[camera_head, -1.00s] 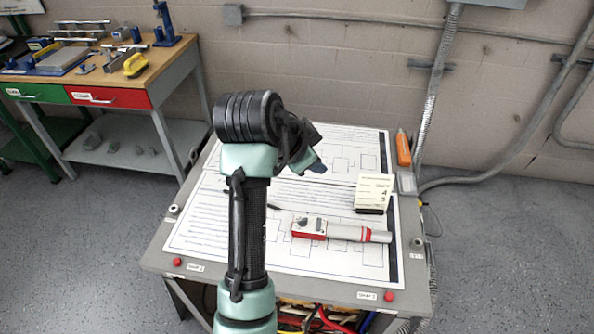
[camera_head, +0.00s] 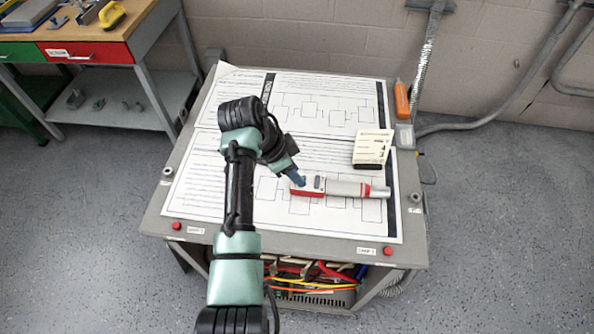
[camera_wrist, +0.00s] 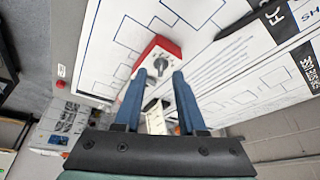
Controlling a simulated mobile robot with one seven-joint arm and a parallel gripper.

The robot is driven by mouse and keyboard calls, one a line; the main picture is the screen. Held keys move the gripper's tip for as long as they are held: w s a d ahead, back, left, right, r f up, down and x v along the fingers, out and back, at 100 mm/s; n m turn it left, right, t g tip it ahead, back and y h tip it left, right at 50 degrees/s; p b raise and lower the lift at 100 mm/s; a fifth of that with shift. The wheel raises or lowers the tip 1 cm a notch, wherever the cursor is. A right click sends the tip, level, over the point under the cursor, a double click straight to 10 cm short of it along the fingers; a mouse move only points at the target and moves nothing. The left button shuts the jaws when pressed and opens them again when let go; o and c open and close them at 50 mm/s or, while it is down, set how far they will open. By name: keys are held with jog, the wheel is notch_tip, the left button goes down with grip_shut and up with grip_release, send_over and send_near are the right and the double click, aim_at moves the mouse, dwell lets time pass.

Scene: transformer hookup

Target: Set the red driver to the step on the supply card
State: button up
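The red driver (camera_head: 345,188) lies on the printed sheet, its red end to the left and its metal tip to the right. In the wrist view its red head (camera_wrist: 164,47) carries a dark round dial with marks around it, too small to read. My gripper (camera_head: 298,181) is over this red end. In the wrist view its blue fingers (camera_wrist: 160,77) are apart and empty, one on each side of the dial; I cannot tell whether they touch it. The cream supply card (camera_head: 372,146) stands in a dark base behind the driver, its print unreadable.
The printed sheets cover the grey table (camera_head: 160,222). An orange item (camera_head: 401,99) and a small clear box (camera_head: 404,136) are at the right edge. Red buttons (camera_head: 388,251) sit at the front corners. Cables and tools fill the shelf below. A workbench (camera_head: 135,25) stands left.

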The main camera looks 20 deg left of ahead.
jog(key=shift+x, duration=0.8)
grip_shut()
